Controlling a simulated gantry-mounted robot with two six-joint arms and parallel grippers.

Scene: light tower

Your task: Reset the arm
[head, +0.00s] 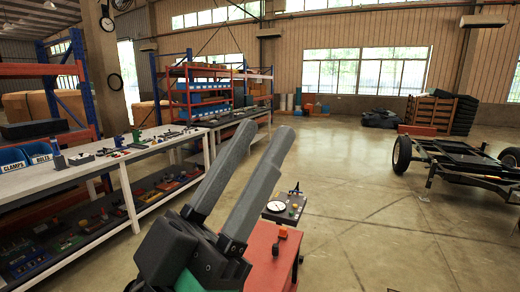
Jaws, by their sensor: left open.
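My left gripper (266,130) fills the middle of the head view. Its two long grey fingers point up and away from me, spread apart with nothing between them. My right gripper is not in view. A red cart or cabinet (268,262) stands just behind and to the right of the gripper's base, partly hidden by it. A dark panel with a round white gauge (277,207) shows beside the fingers, above the red top.
A long workbench (100,170) with tools and blue bins (25,155) runs along the left. Blue and orange shelving (200,90) stands behind it. A wheeled black chassis (465,165) is at the right. The concrete floor (350,190) between is mostly clear.

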